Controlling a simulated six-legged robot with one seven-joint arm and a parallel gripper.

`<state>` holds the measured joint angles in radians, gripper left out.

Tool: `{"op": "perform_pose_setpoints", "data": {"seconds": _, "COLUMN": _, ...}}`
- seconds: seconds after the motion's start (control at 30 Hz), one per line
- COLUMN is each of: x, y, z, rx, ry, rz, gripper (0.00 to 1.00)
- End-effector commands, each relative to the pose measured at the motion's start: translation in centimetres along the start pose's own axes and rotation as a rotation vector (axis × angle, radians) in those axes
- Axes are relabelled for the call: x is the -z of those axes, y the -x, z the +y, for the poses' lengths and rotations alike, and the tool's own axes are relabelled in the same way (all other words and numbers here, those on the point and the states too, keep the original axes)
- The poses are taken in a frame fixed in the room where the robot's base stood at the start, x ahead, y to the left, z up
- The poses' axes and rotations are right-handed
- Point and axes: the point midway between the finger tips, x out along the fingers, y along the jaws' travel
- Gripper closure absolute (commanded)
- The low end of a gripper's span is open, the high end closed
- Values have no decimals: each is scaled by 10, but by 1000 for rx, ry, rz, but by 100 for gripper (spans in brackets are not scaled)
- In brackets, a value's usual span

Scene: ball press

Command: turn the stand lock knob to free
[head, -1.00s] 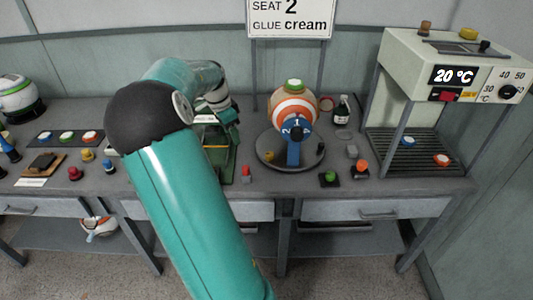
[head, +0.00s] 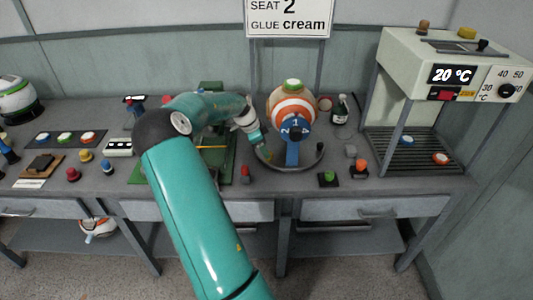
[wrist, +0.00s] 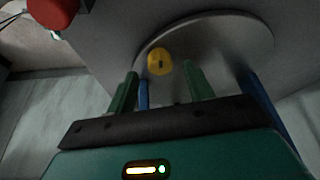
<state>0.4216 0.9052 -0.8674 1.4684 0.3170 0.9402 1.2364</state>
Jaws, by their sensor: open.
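The ball (head: 292,104), striped orange and white with a green top, sits on the blue stand (head: 292,152) with the numbered dial. The stand has a round grey base (head: 307,165). The likely stand lock knob is the small yellow knob (wrist: 159,61) with a dark mark, on the base near its rim. My gripper (wrist: 160,82) is open and empty, its two green fingers apart with the knob just beyond and between their tips, not clasped.
A red button (head: 245,172) stands left of the base; green (head: 328,178) and orange (head: 361,166) buttons stand to the right. A dark bottle (head: 340,110) is behind right. The heater (head: 450,65) reads 20 °C. A green press (head: 213,165) lies behind my arm.

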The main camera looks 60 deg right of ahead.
Motion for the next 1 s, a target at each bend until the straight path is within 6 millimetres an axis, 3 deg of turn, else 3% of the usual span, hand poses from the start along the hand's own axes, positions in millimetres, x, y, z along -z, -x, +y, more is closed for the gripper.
{"op": "perform_pose_setpoints", "data": {"seconds": 0.2, "x": 0, "y": -30, "z": 0, "rx": -1, "ry": 1, "rz": 0, "gripper": 48}}
{"op": "perform_pose_setpoints", "data": {"seconds": 0.57, "x": -1, "y": -35, "z": 0, "rx": 1, "ry": 1, "rz": -1, "gripper": 48}}
{"op": "perform_pose_setpoints", "data": {"seconds": 0.8, "x": -1, "y": -35, "z": 0, "rx": 1, "ry": 1, "rz": -1, "gripper": 93}}
{"op": "perform_pose_setpoints", "data": {"seconds": 1.0, "x": -1, "y": -35, "z": 0, "rx": 4, "ry": 8, "rz": -1, "gripper": 93}}
